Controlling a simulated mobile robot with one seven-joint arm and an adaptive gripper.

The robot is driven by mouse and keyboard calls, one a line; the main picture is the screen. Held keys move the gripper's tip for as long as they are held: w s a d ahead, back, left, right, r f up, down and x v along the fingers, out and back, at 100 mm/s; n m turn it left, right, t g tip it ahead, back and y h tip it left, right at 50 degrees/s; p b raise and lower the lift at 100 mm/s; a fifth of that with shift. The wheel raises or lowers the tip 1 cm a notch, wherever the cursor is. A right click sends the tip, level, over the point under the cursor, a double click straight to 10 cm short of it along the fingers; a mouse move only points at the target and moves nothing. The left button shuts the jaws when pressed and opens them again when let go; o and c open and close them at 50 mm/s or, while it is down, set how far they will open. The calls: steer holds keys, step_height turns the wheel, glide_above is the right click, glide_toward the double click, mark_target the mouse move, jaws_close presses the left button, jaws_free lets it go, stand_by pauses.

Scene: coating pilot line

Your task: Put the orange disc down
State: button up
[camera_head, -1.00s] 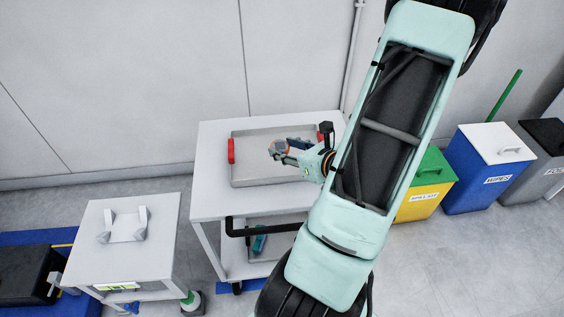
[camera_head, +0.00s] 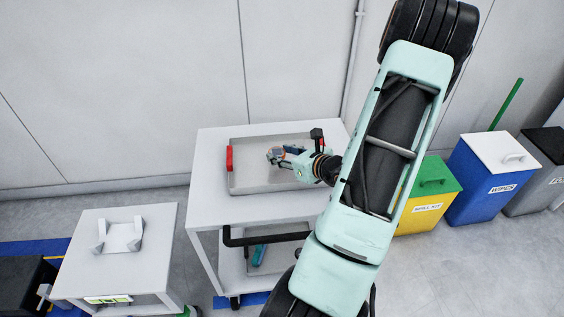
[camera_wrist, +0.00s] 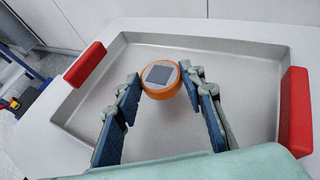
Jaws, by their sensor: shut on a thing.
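The orange disc (camera_wrist: 161,80) has a dark square on a pale top. In the wrist view it sits between the two fingertips of my gripper (camera_wrist: 160,84), which is shut on it. In the head view my gripper (camera_head: 276,156) is over the grey tray (camera_head: 240,187), and the disc is too small there to make out clearly. The tray has red handles and also fills much of the wrist view (camera_wrist: 85,115). The tray floor around the disc looks bare. I cannot tell whether the disc touches the floor.
The tray is on a white cart (camera_head: 208,205) with a black push handle (camera_head: 262,238). A small white table (camera_head: 150,262) with a bracketed fixture (camera_head: 122,238) stands at left. Yellow (camera_head: 418,215) and blue (camera_head: 482,185) bins stand at right. A wall is behind the cart.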

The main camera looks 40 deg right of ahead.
steer(key=shift+f, duration=1.45)
steer(key=shift+b, duration=0.3)
steer(key=shift+f, duration=0.25)
steer(key=o, duration=1.1)
steer(key=shift+c, duration=0.2)
steer(key=shift+r, duration=0.15)
steer(key=shift+r, duration=0.15)
steer(key=p+v, duration=0.1)
steer(key=v, duration=1.1)
